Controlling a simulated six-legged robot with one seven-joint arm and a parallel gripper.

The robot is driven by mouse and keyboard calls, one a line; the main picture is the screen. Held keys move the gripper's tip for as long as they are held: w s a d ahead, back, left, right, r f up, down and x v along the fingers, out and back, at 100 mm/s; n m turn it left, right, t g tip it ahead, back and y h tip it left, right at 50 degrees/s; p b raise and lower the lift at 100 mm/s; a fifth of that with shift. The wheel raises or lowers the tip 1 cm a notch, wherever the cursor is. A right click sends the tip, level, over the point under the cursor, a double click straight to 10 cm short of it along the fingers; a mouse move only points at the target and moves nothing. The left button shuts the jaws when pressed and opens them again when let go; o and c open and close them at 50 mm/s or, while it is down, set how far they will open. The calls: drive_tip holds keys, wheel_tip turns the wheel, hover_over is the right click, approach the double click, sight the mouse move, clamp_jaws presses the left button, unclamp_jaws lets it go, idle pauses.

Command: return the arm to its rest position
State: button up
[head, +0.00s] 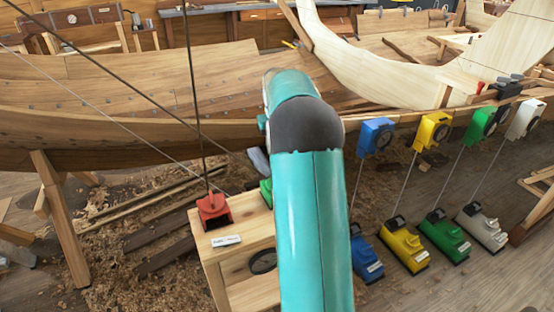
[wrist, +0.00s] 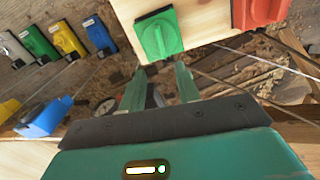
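My teal arm (head: 312,215) rises through the middle of the head view and reaches toward the hull. It hides my gripper there. In the wrist view my gripper (wrist: 161,72) has its two fingers apart, with nothing visible held between them. A green block with a raised handle (wrist: 158,35) sits on a pale wooden stand (wrist: 203,20), just beyond the fingertips in the picture. I cannot tell the exact gap. In the head view only a sliver of the green block (head: 266,192) shows left of my arm.
A red block (head: 213,210) with a cord stands on the wooden stand (head: 240,240). The planked hull (head: 130,90) spans the back. Blue, yellow, green and white clamps (head: 433,130) hang on its edge, with cords to matching floor weights (head: 402,248) at right. Wood shavings cover the floor.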

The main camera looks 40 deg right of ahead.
drive_tip(key=shift+r, duration=1)
drive_tip(key=s+a+r+n+t, duration=0.1)
drive_tip(key=s+a+r, duration=0.2)
drive_tip(key=a, duration=0.5)
drive_tip(key=s+a+r+t, duration=0.1)
drive_tip(key=s+a+r, duration=0.25)
drive_tip(key=a, duration=0.35)
drive_tip(key=s+a+r+n+t, duration=0.15)
drive_tip(key=a+r, duration=0.25)
drive_tip(key=a, duration=0.4)
drive_tip(key=s+a+f+n+t, duration=0.1)
drive_tip(key=s+a+f, duration=0.1)
drive_tip(key=s+a, duration=0.5)
drive_tip(key=s+a+f+n+t, duration=0.1)
drive_tip(key=s+a+f, duration=0.1)
drive_tip(key=s+a, duration=0.4)
drive_tip(key=s, duration=0.3)
drive_tip(key=shift+s+a+f, duration=0.3)
drive_tip(key=shift+s+a, duration=0.05)
drive_tip(key=shift+s, duration=0.05)
